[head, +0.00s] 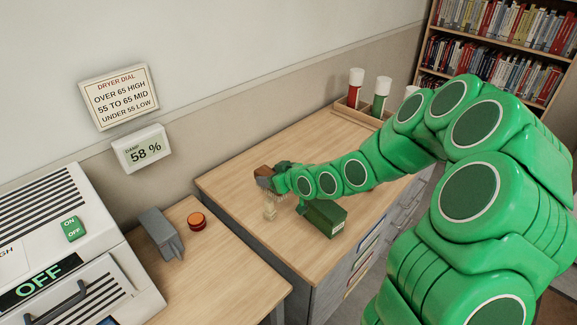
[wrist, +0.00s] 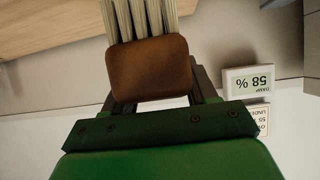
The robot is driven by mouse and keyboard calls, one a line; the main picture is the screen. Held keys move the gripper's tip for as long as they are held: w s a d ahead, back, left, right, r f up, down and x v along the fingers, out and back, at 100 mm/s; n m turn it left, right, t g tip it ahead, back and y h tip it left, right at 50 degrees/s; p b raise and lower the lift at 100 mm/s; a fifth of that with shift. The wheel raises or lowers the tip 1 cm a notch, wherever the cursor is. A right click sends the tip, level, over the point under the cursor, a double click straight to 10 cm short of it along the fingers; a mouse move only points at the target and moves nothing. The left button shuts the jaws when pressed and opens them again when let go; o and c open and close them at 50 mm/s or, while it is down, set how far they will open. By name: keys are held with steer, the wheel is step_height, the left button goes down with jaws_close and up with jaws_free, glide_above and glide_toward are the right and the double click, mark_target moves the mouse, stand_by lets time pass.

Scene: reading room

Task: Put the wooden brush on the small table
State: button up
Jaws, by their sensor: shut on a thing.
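My gripper (head: 272,174) is shut on the wooden brush (head: 264,171), above the drawer cabinet's wooden top. In the wrist view the brush's brown wooden block (wrist: 148,68) sits between the two fingers of my gripper (wrist: 152,90), with pale bristles (wrist: 140,20) beyond it. In the head view the bristles hang downward, and whether they touch the surface is hard to tell. A small wooden table (head: 225,285), probably the small table, is at the lower left, beside the cabinet. My gripper is beyond it and to the right.
The drawer cabinet (head: 235,182) holds a green box (head: 323,218) and a rack with red- and green-bodied bottles (head: 355,88). A grey holder (head: 160,235) and an orange button (head: 196,221) are on the small table; its front part is clear. A dryer (head: 75,245) reading OFF stands left.

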steer(key=s+a+f+n+g+y, duration=0.1)
steer(key=s+a+f+n+g, duration=0.2)
steer(key=s, duration=0.4)
steer(key=s+a+f+n+g+y, duration=0.2)
steer(key=s+a+f+n+g, duration=0.15)
steer(key=s, duration=0.45)
steer(key=s+a+f+n+g+y, duration=0.1)
steer(key=s+a+f+n+g, duration=0.25)
steer(key=s, duration=0.35)
steer(key=shift+m+t, duration=0.3)
steer(key=shift+t, duration=0.2)
steer(key=shift+a+f, duration=0.1)
steer(key=shift+f, duration=2.55)
steer(key=shift+f, duration=0.6)
steer(key=o, duration=1.3)
